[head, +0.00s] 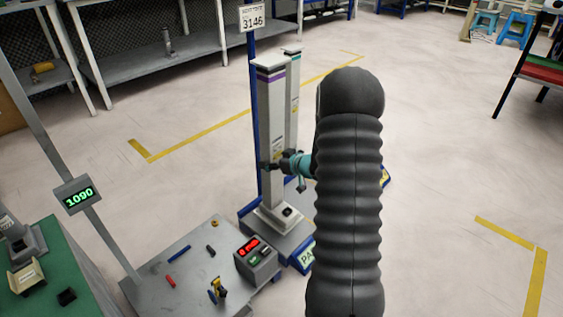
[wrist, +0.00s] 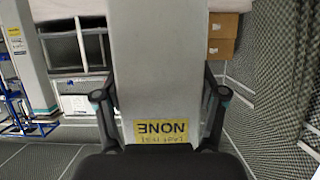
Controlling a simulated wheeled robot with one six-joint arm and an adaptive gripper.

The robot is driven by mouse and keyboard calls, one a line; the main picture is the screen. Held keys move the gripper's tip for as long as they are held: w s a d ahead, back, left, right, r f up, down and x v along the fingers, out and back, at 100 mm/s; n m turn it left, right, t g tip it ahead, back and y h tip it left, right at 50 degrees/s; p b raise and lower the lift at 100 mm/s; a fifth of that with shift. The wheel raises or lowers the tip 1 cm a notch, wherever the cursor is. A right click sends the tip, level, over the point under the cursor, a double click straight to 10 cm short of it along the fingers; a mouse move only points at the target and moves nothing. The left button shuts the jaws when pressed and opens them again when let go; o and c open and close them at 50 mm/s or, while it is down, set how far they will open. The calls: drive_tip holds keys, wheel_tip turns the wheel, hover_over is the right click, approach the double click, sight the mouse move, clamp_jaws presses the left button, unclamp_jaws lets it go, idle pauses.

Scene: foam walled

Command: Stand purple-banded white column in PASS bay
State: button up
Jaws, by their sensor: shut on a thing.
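The purple-banded white column (head: 272,120) is upright in the head view, its square white foot (head: 280,216) over a grey blue-edged platform (head: 247,221). Whether the foot touches it or hangs slightly above, I cannot tell. My gripper (head: 275,164) is shut on the column's shaft at mid-height. In the wrist view the shaft (wrist: 158,70), with a yellow label, fills the middle between the fingers (wrist: 160,112). A blue sign starting "PA" (head: 307,256) is at the platform's front corner, partly hidden by my arm.
A teal-banded white column (head: 294,75) stands close behind. A blue post with a 3146 sign (head: 253,18) rises beside them. Open floor lies left and right.

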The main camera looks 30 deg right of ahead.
drive_tip(key=shift+w+a+f+b, duration=0.15)
drive_tip(key=shift+w+f, duration=0.1)
drive_tip(key=shift+f, duration=0.5)
drive_tip(key=shift+w+f+b, duration=0.2)
drive_tip(key=shift+f, duration=0.5)
drive_tip(key=shift+w+a+f+b, duration=0.15)
drive_tip(key=shift+w+f, duration=0.1)
drive_tip(key=shift+f, duration=0.5)
drive_tip(key=o, duration=1.8)
drive_tip(key=shift+s+f, duration=0.1)
drive_tip(key=shift+f, duration=0.15)
